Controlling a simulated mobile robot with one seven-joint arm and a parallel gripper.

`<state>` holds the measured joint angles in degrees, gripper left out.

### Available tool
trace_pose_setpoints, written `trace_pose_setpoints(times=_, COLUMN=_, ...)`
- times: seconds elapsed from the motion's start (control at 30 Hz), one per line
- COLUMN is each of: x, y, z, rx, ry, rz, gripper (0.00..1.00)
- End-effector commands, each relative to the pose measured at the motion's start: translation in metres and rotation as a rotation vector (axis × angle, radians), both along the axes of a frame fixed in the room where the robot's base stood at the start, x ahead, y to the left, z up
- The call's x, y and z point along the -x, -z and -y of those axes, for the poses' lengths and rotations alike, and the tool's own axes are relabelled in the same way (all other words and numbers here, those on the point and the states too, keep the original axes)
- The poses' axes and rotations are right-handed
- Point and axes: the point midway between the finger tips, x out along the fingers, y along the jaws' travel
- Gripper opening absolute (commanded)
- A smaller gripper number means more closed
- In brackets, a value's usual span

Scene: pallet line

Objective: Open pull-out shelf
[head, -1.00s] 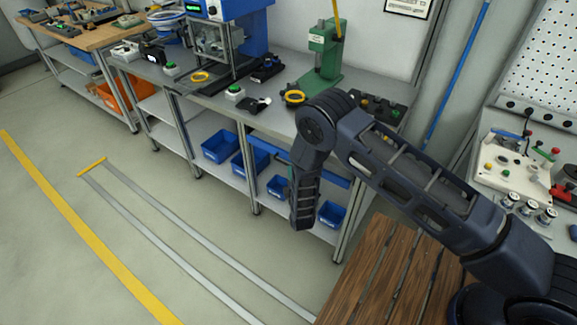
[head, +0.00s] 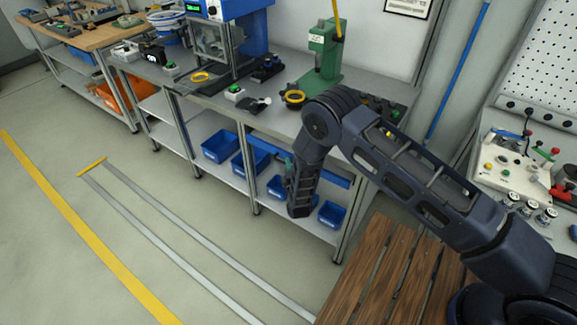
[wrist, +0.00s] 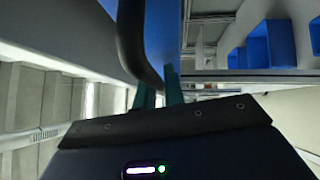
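The pull-out shelf shows as a blue front (head: 335,178) under the grey workbench top, partly hidden behind my forearm. In the wrist view, its blue panel (wrist: 163,32) is close ahead, with a curved black handle (wrist: 130,40) on it. My gripper (wrist: 160,92) has two teal fingers, with a narrow gap between them, right at the curved end of the handle. I cannot tell whether they touch it. In the head view, my gripper (head: 288,165) is small and mostly hidden by my wrist, beside the blue front. The shelf looks pushed in.
Several blue bins, one at the left (head: 220,146), stand on the lower shelf below. A slatted wooden pallet (head: 375,270) is close at the right. The floor in front is clear.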

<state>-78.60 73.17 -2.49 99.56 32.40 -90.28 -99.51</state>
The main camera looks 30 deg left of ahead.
Motion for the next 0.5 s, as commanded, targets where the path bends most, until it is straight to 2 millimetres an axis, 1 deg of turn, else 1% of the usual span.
trace_pose_setpoints(times=0.17, x=0.004, y=0.000, z=0.000, rx=0.001, ry=-0.001, rz=-0.001, gripper=0.00)
trace_pose_setpoints(times=0.27, x=0.013, y=0.001, z=0.000, rx=0.002, ry=-0.001, rz=-0.001, gripper=0.00)
trace_pose_setpoints(times=0.37, x=0.030, y=0.001, z=0.000, rx=0.002, ry=-0.004, rz=-0.003, gripper=0.00)
trace_pose_setpoints(times=0.47, x=0.055, y=0.001, z=-0.001, rx=0.002, ry=-0.006, rz=-0.002, gripper=0.00)
trace_pose_setpoints(times=0.5, x=0.067, y=0.001, z=0.000, rx=0.001, ry=-0.005, rz=-0.001, gripper=0.00)
